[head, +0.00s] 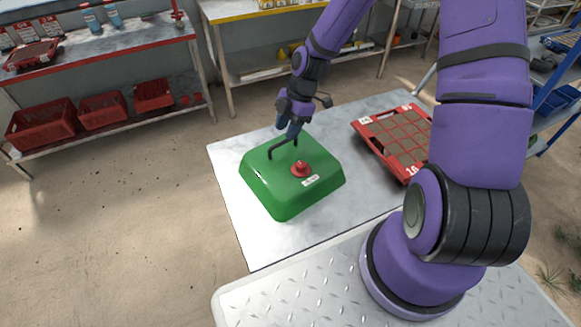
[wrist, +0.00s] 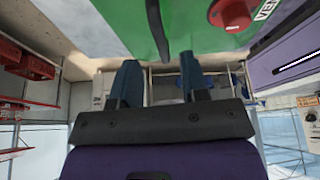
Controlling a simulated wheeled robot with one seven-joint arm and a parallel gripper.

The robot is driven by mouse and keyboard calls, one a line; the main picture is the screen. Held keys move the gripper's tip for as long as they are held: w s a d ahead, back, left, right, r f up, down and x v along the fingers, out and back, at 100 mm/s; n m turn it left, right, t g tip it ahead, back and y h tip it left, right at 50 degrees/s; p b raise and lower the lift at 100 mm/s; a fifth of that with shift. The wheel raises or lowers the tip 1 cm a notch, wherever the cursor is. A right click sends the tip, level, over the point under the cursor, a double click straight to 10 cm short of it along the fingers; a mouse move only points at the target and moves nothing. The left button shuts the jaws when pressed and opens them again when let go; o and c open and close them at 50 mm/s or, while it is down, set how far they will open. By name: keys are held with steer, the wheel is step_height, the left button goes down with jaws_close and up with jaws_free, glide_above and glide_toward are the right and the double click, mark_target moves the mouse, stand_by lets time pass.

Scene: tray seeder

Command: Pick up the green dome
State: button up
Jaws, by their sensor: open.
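My gripper (head: 290,130) is at the handle, above the far part of the dome. In the wrist view my gripper (wrist: 159,78) is open, with its two blue fingers apart. The black handle (wrist: 157,28) shows just beyond the fingertips, with the green dome (wrist: 205,22) behind it. I cannot tell whether the fingers touch the handle.
A red tray with a grid of cells (head: 395,138) lies on the table (head: 234,236) right of the dome. A shelf with red crates (head: 40,124) stands at the back left, and a yellow-edged bench (head: 240,60) behind. The table's front left is clear.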

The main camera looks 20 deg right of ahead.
mark_target(283, 143)
steer(key=shift+x, duration=2.5)
steer(key=shift+s+d, duration=0.15)
steer(key=shift+d, duration=0.05)
jaws_close()
